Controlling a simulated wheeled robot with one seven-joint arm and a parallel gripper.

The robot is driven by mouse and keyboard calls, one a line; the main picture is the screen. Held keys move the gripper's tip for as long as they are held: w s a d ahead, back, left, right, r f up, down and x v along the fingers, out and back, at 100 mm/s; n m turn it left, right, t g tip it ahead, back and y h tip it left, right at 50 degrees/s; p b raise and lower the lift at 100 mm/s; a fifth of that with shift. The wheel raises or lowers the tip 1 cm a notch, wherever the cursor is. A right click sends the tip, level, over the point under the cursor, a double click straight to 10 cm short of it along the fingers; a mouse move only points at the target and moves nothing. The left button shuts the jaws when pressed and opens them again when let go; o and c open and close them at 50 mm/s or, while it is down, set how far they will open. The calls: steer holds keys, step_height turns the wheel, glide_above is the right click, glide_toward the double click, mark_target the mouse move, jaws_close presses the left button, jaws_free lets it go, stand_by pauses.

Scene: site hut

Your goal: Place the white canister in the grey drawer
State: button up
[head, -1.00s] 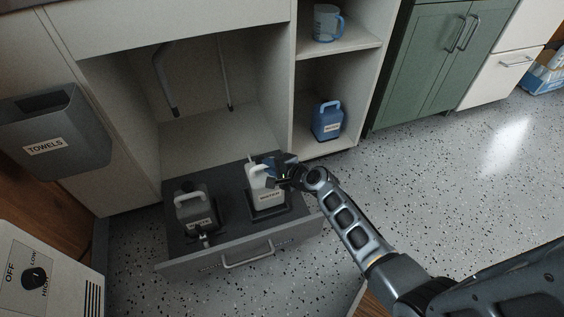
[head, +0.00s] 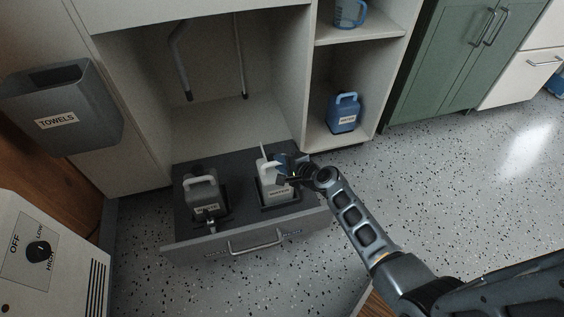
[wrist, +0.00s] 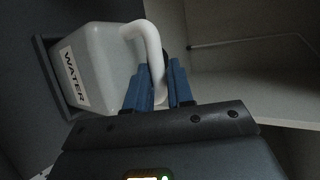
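The white canister (head: 277,190), labelled WATER, stands upright in the open grey drawer (head: 203,242), in a dark square holder (head: 296,197) on the right side. In the wrist view the canister (wrist: 100,72) fills the left, with its white handle (wrist: 150,38) looping toward me. My gripper (head: 284,166) is at the canister's handle. In the wrist view the blue fingers of my gripper (wrist: 161,82) lie on either side of the handle, close against it. The lower end of the handle is partly hidden by the fingers.
A grey canister (head: 203,194) stands in the drawer's left side. A towel bin (head: 95,125) hangs at left, above a heater (head: 70,262). Speckled floor (head: 450,190) is clear.

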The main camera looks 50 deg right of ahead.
steer(key=o, duration=0.4)
steer(key=shift+r, duration=0.15)
steer(key=s+a+r+n+p, duration=0.1)
steer(key=s+a+r+n, duration=0.3)
steer(key=s, duration=0.5)
steer(key=s+a+r+n+p, duration=0.2)
steer(key=s+a+r+n, duration=0.15)
steer(key=s+a, duration=0.35)
steer(key=s+a+r+n+p, duration=0.1)
steer(key=s+a+r+n, duration=0.3)
steer(key=s, duration=0.6)
steer(key=s+a+r+n+t, duration=0.1)
steer(key=s+a+r+n, duration=0.1)
steer(key=r, duration=0.5)
steer(key=s+a+r+n+y, duration=0.1)
steer(key=s+a+r+n, duration=0.1)
steer(key=s+r+n, duration=0.2)
steer(key=s+a+r+n+t+y, duration=0.1)
steer(key=s+a+r+n, duration=0.1)
steer(key=r, duration=0.8)
steer(key=shift+s+a+n+t, duration=0.15)
steer(key=shift+s+n+t, duration=0.15)
steer(key=shift+s+n, duration=0.8)
steer(key=shift+w+n, duration=0.25)
